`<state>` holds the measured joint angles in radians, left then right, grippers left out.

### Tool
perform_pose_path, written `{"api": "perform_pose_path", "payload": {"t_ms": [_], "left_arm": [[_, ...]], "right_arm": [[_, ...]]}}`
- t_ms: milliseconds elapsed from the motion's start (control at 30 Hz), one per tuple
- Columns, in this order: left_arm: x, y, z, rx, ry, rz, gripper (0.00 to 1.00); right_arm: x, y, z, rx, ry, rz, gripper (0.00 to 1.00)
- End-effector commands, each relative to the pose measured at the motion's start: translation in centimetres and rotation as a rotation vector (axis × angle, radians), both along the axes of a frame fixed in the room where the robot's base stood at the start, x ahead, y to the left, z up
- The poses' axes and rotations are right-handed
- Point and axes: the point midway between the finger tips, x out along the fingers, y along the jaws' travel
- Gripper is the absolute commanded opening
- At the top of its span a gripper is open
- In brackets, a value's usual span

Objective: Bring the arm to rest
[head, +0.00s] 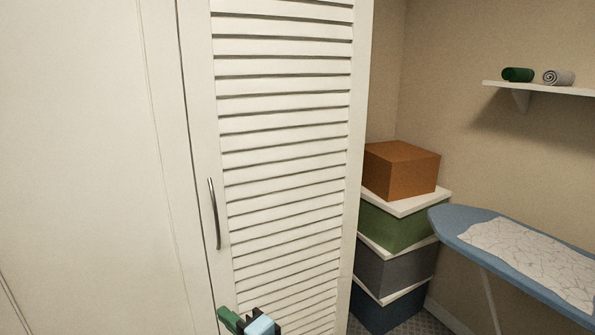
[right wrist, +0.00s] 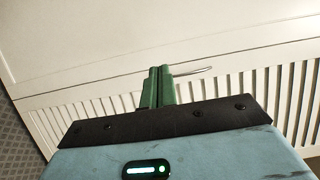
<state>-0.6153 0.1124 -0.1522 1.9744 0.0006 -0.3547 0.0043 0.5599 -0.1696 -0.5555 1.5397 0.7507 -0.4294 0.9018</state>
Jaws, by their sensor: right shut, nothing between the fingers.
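My right gripper (head: 229,317) shows at the bottom edge of the head view, in front of the lower part of a white louvered door. In the right wrist view its two green fingers (right wrist: 157,88) lie together, shut and empty. The louvered door (head: 285,150) has a curved metal handle (head: 214,213) on its left side, above the gripper in the head view. A thin handle-like shape (right wrist: 192,71) also shows just beyond the fingertips in the wrist view; I cannot tell whether they touch. My left gripper is not in view.
Stacked boxes, with an orange one (head: 400,168) on top, stand right of the door. A blue ironing board (head: 470,222) with a patterned cloth (head: 530,258) stands at the right. A wall shelf (head: 540,89) holds a green roll (head: 517,74) and a grey roll (head: 558,77).

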Motion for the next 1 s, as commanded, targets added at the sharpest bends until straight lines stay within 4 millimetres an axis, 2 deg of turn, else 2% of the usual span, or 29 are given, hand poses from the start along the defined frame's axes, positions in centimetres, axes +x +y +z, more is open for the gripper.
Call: {"api": "perform_pose_path", "payload": {"t_ms": [167,367,500,600,800,1000], "left_arm": [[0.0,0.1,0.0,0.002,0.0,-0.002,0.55],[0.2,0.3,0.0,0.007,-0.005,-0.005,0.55],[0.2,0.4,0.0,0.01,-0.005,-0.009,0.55],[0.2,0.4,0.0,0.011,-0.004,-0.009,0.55],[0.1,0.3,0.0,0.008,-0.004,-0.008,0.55],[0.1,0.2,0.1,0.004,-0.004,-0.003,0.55]], "right_arm": [[1.2,-4.2,-3.7,-0.101,0.0,-0.035,0.0],[2.8,-11.0,-8.1,-0.247,0.0,-0.084,0.0],[3.8,-17.8,-11.3,-0.382,0.001,-0.129,0.0],[4.4,-22.9,-13.0,-0.476,-0.001,-0.161,0.0],[4.9,-30.7,-14.6,-0.618,-0.001,-0.208,0.0],[5.1,-37.3,-15.1,-0.734,0.0,-0.248,0.0]]}}
